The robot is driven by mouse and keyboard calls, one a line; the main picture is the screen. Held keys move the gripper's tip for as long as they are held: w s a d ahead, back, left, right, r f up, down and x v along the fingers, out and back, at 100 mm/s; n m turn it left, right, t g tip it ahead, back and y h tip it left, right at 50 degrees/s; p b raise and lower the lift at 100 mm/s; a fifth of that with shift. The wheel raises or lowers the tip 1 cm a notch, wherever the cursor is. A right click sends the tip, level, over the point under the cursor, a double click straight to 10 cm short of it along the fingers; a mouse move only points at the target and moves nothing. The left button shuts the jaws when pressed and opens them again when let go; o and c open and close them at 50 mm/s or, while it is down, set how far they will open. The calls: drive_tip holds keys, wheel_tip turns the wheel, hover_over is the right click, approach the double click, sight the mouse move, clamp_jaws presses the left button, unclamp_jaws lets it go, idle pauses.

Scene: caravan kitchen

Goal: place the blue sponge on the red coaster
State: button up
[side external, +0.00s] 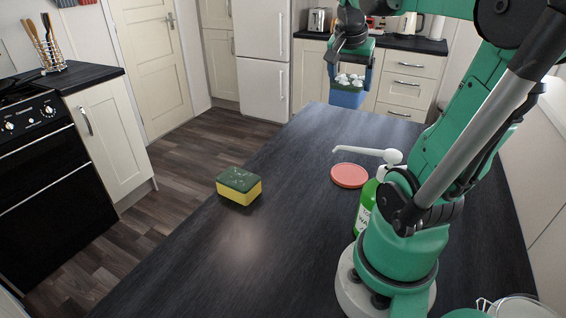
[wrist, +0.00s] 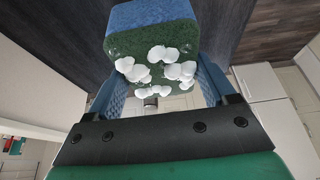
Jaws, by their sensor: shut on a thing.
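My gripper (side external: 349,72) is shut on the blue sponge (side external: 346,98) and holds it in the air over the far end of the dark counter. The sponge has a blue body and a dark green scouring side with white foam blobs. In the wrist view the sponge (wrist: 152,22) sits between the two blue fingers. The red coaster (side external: 349,175) lies flat on the counter, nearer the arm's base, with nothing on it. The coaster does not show in the wrist view.
A yellow sponge with a green top (side external: 239,187) lies on the counter left of the coaster. A green soap bottle with a white pump (side external: 364,208) stands close to the coaster, its spout reaching above the coaster's far side in the picture. The counter's middle (side external: 290,170) is clear.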

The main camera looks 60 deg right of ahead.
wheel_tip(320, 180, down, 18)
drive_tip(key=shift+r, duration=0.15)
idle(0.5)
drive_tip(key=o, duration=1.2)
drive_tip(key=shift+o, duration=0.2)
drive_tip(key=v, duration=1.2)
drive_tip(key=w+a+n+t+y, duration=0.2)
drive_tip(key=w+a+n, duration=0.3)
drive_tip(key=a+n, duration=0.4)
drive_tip(key=w+a+n+t+y, duration=0.2)
drive_tip(key=w+a+n+t, duration=0.3)
drive_tip(key=a+n, duration=0.4)
drive_tip(key=a+f, duration=0.1)
drive_tip(key=a, duration=0.2)
drive_tip(key=shift+w+a, duration=0.15)
